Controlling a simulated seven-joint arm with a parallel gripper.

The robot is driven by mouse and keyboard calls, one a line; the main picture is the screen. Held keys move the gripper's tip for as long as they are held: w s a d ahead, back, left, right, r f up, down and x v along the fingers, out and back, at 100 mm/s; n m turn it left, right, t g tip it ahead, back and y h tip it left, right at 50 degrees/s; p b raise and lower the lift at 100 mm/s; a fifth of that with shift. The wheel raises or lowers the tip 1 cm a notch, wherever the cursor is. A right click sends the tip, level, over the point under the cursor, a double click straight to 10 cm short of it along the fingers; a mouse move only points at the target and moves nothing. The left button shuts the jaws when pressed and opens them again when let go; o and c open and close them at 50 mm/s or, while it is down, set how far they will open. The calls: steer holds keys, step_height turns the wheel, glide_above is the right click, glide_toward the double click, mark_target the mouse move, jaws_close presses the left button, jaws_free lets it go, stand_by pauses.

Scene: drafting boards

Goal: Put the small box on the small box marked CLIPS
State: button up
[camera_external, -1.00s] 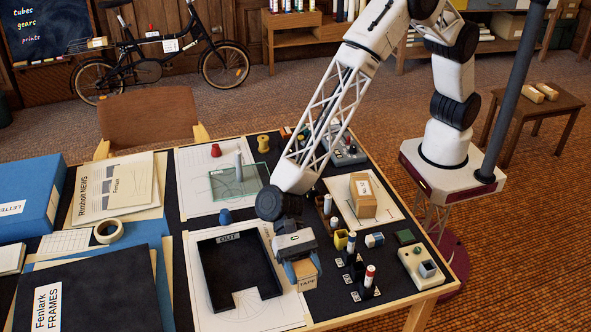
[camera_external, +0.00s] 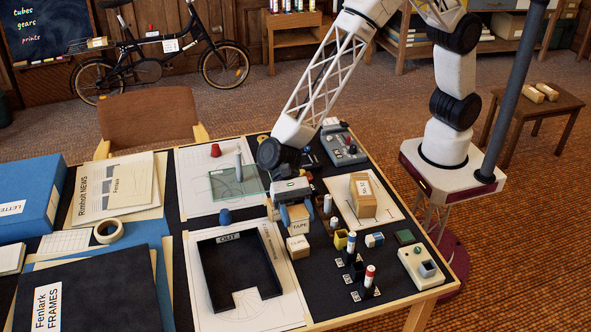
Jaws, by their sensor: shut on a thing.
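My gripper (camera_external: 294,214) is shut on a small cardboard box marked TAPE (camera_external: 300,227), held between its blue fingers. A second small cardboard box (camera_external: 299,246) sits by the right edge of the drawing sheet, with a pale label too small to read; I cannot tell whether it says CLIPS. In the picture the held box appears directly above this box. Whether it is over or behind it, or touching it, I cannot tell. The fingers hide part of the held box.
A black tray marked OUT (camera_external: 213,285) lies to the left. A larger carton (camera_external: 362,204) stands on a sheet to the right. Marker holders, a yellow cup (camera_external: 340,240) and a blue-and-white block (camera_external: 374,240) are close to the right.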

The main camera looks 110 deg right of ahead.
steer(key=shift+s+d+r, duration=0.15)
steer(key=shift+s+d, duration=0.05)
steer(key=shift+d, duration=0.35)
steer(key=shift+s+d+r, duration=0.15)
steer(key=shift+s+d, duration=0.05)
steer(key=shift+d, duration=0.4)
steer(key=shift+s+d+r, duration=0.15)
steer(key=shift+s+d, duration=0.05)
steer(key=shift+d, duration=0.35)
glide_above(298, 243)
steer(key=shift+d+f, duration=0.1)
steer(key=shift+f, duration=3.05)
steer(key=shift+f, duration=0.1)
steer(key=shift+f, duration=1.75)
steer(key=shift+f, duration=0.2)
steer(key=o, duration=1)
steer(key=shift+r, duration=0.15)
